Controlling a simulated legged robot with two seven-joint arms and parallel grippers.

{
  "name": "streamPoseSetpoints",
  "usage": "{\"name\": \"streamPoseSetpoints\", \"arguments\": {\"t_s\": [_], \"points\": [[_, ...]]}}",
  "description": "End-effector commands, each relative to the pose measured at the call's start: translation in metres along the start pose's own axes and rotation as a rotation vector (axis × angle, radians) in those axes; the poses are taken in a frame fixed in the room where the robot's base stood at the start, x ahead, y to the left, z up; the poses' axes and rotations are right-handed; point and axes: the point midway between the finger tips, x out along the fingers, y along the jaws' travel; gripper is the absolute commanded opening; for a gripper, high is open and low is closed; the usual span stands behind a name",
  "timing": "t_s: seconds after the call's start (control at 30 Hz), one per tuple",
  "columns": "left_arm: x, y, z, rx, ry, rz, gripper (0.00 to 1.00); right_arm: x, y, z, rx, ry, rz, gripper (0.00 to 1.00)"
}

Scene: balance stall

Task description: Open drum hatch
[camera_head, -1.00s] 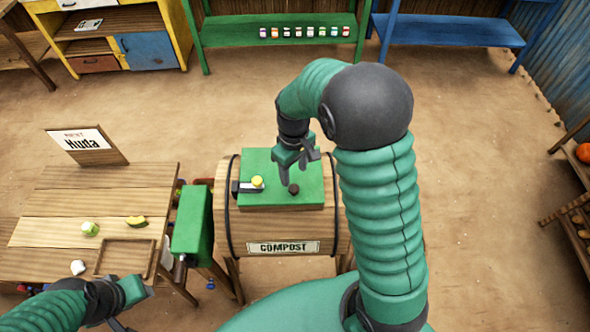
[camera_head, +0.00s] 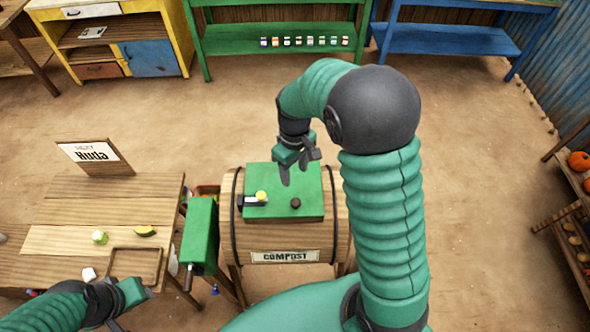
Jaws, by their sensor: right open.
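The compost drum (camera_head: 240,240) is a wooden barrel lying on its side on legs, with dark hoops and a COMPOST label. Its green hatch (camera_head: 285,211) lies flat and closed on top. A dark round knob (camera_head: 295,203) sits on the hatch. A latch with a yellow knob (camera_head: 261,196) is at the hatch's left side. My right gripper (camera_head: 297,177) is open and empty, pointing down above the far part of the hatch, just beyond the dark knob. My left gripper (camera_head: 128,306) is low at the left, partly cut off by the frame, near the wooden table.
A green box (camera_head: 202,235) stands close against the drum's left side. The wooden table (camera_head: 70,240) holds a tray (camera_head: 133,252), small food pieces and a name sign (camera_head: 90,152). Shelves line the back and right. The floor behind the drum is clear.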

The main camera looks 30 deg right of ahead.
Motion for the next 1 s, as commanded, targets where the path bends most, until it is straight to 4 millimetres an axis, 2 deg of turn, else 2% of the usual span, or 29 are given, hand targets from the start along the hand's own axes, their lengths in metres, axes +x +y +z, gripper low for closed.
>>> {"name": "streamPoseSetpoints", "arguments": {"t_s": [0.03, 0.5, 1.0], "points": [[-0.007, 0.0, -0.002, 0.0, 0.0, 0.0, 0.36, -0.008, 0.0, 0.0, 0.0, 0.0, 0.0, 0.52], [-0.04, 0.0, -0.009, 0.0, 0.0, 0.0, 0.36, -0.047, -0.001, 0.001, 0.0, 0.0, 0.0, 0.52], [-0.041, 0.0, -0.01, 0.0, 0.0, 0.0, 0.36, -0.047, -0.001, 0.001, -0.001, 0.0, 0.0, 0.52]]}}
